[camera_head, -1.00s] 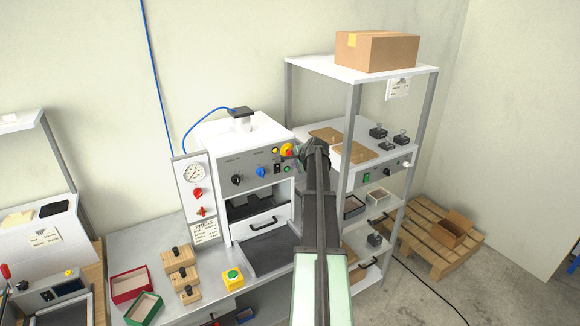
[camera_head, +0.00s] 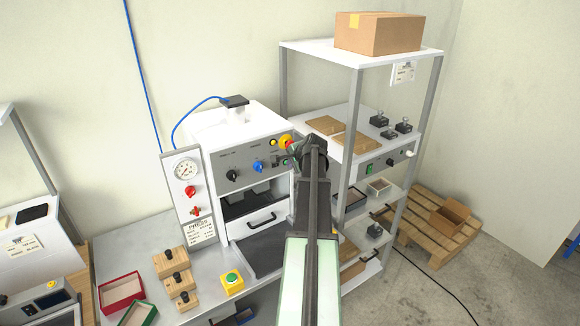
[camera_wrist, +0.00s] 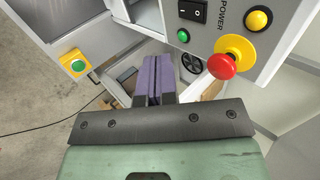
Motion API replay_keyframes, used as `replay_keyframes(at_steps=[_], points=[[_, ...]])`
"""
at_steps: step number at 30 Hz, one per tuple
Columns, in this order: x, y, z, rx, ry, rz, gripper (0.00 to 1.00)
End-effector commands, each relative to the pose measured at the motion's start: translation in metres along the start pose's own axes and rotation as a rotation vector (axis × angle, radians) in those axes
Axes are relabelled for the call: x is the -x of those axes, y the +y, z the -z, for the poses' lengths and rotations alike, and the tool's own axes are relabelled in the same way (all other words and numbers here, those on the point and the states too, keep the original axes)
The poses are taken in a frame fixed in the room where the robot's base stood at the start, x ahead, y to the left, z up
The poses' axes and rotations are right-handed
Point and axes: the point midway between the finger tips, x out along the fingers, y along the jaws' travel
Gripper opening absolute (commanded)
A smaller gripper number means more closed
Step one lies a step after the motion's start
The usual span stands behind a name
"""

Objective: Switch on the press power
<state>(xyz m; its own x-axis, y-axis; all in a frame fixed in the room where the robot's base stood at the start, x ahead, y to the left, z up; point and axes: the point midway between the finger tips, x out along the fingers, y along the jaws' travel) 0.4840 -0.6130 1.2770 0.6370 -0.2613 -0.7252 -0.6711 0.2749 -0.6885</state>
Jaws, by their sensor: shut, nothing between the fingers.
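My gripper (camera_wrist: 158,62) shows purple fingers, shut and empty, below and left of the switch, apart from the panel. In the head view my arm covers the gripper's fingertips and part of the panel's right end.
A shelf rack (camera_head: 352,190) with a cardboard box (camera_head: 380,34) on top stands close to the right of the arm. A yellow box with a green button (camera_head: 232,281) and wooden blocks (camera_head: 175,262) are on the bench in front. A pallet (camera_head: 425,235) lies on the floor.

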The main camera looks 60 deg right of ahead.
Motion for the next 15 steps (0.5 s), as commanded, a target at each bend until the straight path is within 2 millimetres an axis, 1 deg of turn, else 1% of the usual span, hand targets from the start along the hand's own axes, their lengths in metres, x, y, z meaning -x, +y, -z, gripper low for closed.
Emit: replay_keyframes(at_steps=[1, 11, 12, 15], points=[[-0.016, 0.004, 0.001, 0.0, -0.001, 0.0, 0.0], [-0.089, 0.005, 0.001, 0.001, -0.001, -0.001, 0.0], [-0.09, -0.007, 0.001, 0.002, -0.001, 0.0, 0.0], [-0.102, -0.019, 0.001, 0.0, -0.001, 0.0, 0.0]])
